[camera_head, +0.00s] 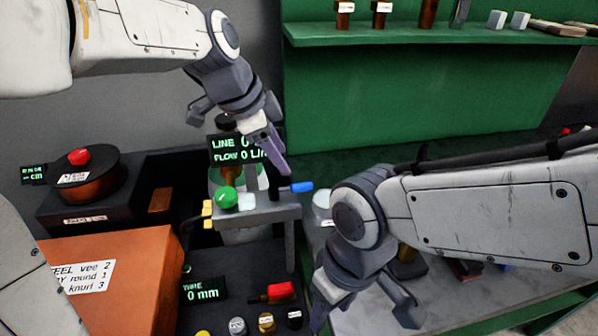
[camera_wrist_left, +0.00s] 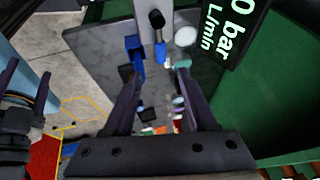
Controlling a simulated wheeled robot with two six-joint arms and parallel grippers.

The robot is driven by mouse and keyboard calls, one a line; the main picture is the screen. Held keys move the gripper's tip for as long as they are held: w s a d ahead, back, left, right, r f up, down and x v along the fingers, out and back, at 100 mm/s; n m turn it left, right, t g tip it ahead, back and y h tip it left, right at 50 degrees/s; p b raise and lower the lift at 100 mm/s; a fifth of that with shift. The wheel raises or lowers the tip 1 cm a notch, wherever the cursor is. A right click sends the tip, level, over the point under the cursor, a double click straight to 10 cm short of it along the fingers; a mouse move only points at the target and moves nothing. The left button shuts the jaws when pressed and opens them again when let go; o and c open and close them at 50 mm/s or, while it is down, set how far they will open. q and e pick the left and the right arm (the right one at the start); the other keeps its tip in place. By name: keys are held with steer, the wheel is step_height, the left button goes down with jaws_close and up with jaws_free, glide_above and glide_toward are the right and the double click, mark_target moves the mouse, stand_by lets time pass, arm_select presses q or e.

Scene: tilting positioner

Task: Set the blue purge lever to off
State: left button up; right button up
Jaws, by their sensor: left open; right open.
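The blue purge lever (camera_head: 302,187) sticks out to the right from a black post on the grey bracket (camera_head: 262,214). My left gripper (camera_head: 268,140) is open, above and behind the bracket; one purple finger points down close to the post and lever. My right gripper (camera_head: 365,316) is open and empty at the lower middle.
A display (camera_head: 236,150) reads line 0 and flow 0, partly hidden by my left finger. A green knob (camera_head: 226,197) sits on the bracket's left. A red lever (camera_head: 281,290) lies below. A spool (camera_head: 90,178) and orange box (camera_head: 110,285) stand left, a green shelf (camera_head: 430,35) behind.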

mark_target(301, 184)
arm_select(q)
steer(key=p+x, duration=0.1)
steer(key=x, duration=0.9)
steer(key=shift+w, duration=0.1)
jaws_close()
stand_by(1.2)
